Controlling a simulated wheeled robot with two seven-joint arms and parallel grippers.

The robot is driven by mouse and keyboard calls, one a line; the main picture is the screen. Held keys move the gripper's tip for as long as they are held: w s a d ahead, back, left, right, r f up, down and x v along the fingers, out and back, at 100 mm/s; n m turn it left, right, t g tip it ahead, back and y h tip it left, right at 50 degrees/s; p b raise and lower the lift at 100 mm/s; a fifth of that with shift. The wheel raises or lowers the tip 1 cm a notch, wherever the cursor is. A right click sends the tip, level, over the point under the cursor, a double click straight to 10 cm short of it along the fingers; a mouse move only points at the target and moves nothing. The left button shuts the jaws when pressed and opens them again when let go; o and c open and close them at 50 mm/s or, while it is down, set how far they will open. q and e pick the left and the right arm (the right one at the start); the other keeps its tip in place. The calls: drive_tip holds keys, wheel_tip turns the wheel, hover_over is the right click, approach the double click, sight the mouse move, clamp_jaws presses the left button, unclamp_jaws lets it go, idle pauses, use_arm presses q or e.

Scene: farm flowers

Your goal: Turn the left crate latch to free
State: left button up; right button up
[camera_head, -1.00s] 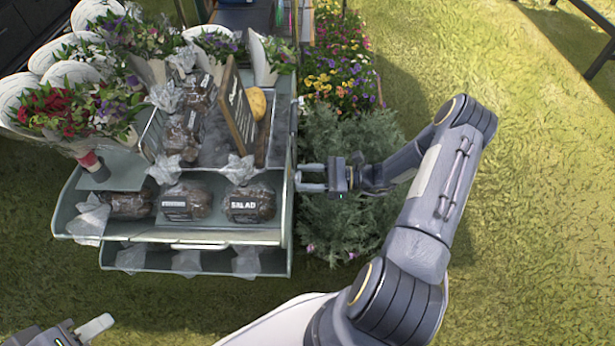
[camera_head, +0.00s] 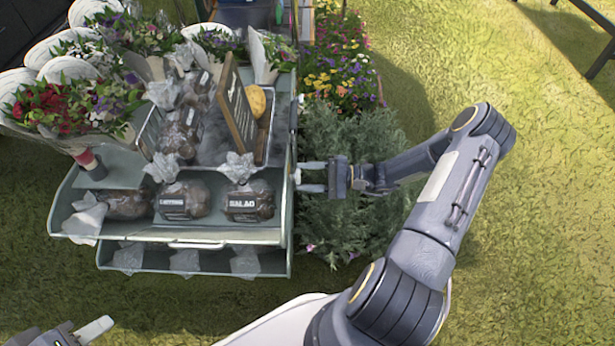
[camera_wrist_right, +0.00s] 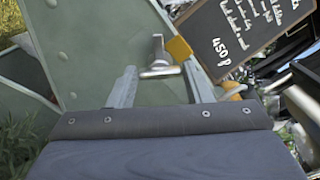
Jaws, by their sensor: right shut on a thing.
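The green display crate (camera_head: 62,205) stands at the left of the head view, its side wall filling the middle of the right wrist view (camera_wrist_right: 100,50). A metal latch (camera_wrist_right: 158,58) with a short crossbar projects from that wall, with a yellow-orange piece (camera_wrist_right: 179,48) beside it. My right gripper (camera_head: 300,177) is at the crate's right side; in the right wrist view its fingers (camera_wrist_right: 163,85) are on either side of the latch, shut on it. In the head view the fingers hide the latch. My left gripper (camera_head: 75,335) is at the bottom left, partly cut off, away from the crate.
Wrapped bouquets (camera_head: 70,100), bagged goods (camera_head: 183,198) and a sign board (camera_head: 237,108) fill the crate. Bushy green plants (camera_head: 345,130) stand close under my right gripper. Open grass (camera_head: 540,180) lies to the right.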

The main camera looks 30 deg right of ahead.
drive_tip(key=n+b, duration=0.1)
drive_tip(key=n, duration=0.6)
drive_tip(key=shift+f, duration=0.1)
idle(0.6)
drive_tip(key=o, duration=1)
drive_tip(key=shift+d, duration=0.1)
drive_tip(key=p+v, duration=0.1)
drive_tip(key=v, duration=0.6)
drive_tip(key=shift+s+d+p, duration=0.25)
drive_tip(key=shift+d+p, duration=0.05)
